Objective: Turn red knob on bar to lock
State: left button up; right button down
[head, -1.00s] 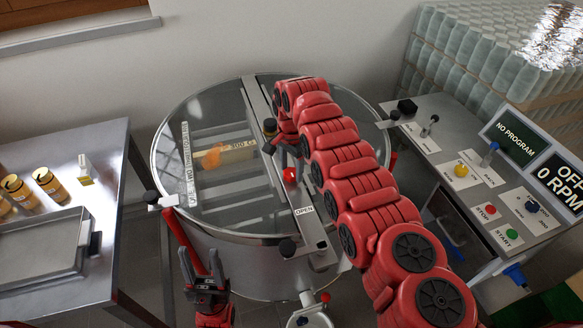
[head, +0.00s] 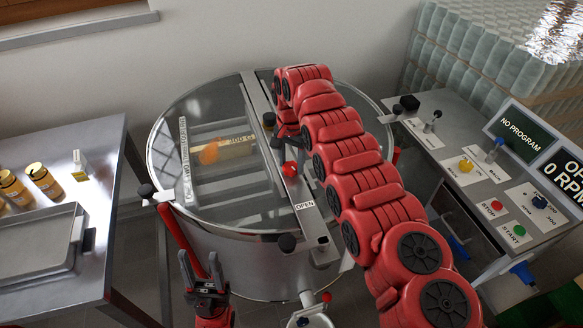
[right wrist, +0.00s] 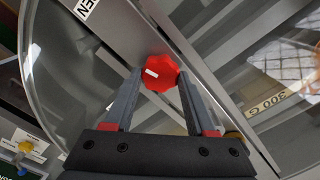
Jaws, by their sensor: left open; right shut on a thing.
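The red knob (head: 290,169) sits on the metal bar (head: 262,105) that crosses the round tank's glass lid. In the right wrist view the red knob (right wrist: 160,73) is lobed, with a short white mark on its face. My right gripper (head: 288,157) reaches down over the bar; its fingers are shut on the knob, one on each side. An OPEN label (head: 305,205) is on the bar on the near side of the knob. My left gripper (head: 205,282) is open and empty, in front of the tank at the lower left.
A steel table (head: 92,150) with jars and a tray (head: 40,240) stands at left. A control panel (head: 465,165) with buttons and a screen reading NO PROGRAM is at right.

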jog(key=shift+f+n+b, duration=0.15)
jog(key=shift+n+b, duration=0.45)
jog(key=shift+n, duration=0.3)
jog(key=n, duration=0.2)
jog(key=shift+n, duration=0.4)
jog(key=n, duration=0.5)
jog(key=shift+a+n, duration=0.1)
jog(key=shift+n, duration=2.4)
jog(key=shift+c, duration=1.1)
grip_release()
jog(key=shift+r, duration=0.25)
